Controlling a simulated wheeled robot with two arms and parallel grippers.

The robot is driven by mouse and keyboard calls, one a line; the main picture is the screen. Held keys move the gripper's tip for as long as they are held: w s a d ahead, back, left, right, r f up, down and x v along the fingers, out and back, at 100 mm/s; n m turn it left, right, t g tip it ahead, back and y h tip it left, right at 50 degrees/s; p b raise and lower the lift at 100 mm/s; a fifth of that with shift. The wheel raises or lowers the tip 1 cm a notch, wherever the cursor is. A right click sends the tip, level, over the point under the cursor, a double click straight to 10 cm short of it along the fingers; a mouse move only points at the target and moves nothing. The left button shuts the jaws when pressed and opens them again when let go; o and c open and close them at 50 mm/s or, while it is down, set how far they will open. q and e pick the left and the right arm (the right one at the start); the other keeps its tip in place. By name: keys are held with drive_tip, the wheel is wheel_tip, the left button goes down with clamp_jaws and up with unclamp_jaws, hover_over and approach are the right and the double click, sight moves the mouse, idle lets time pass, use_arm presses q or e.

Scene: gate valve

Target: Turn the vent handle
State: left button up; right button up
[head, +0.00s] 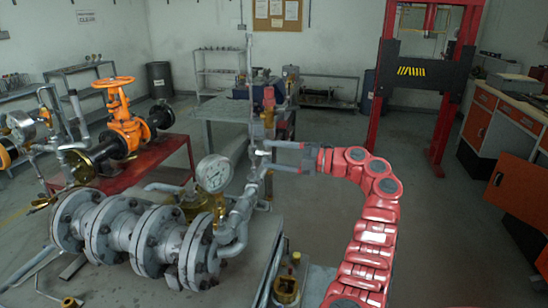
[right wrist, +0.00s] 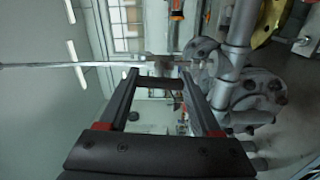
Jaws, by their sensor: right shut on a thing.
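The vent handle (head: 260,153) is a small grey part on the side of a thin upright pipe (head: 252,120), above the flanged grey valve pipework (head: 140,232). My right gripper (head: 270,157) reaches it from the right, its two grey fingers pointing left. In the right wrist view, a dark bar (right wrist: 160,83) spans the space between the fingertips of the gripper (right wrist: 160,73), close to the pipework. My right gripper is shut on the handle, and its fingertips partly hide it. My left gripper is not in view.
A pressure gauge (head: 214,173) stands left of the pipe, close to the gripper. An orange handwheel valve (head: 122,115) sits on a red table at the left. A red press frame (head: 410,72) stands behind my right arm. Open floor lies at the right.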

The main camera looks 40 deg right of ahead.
idle(0.3)
drive_tip(key=o, duration=1.4)
drive_tip(key=b+v, duration=0.2)
drive_tip(key=v, duration=1.5)
drive_tip(key=shift+s+d, duration=0.1)
drive_tip(key=shift+s, duration=0.15)
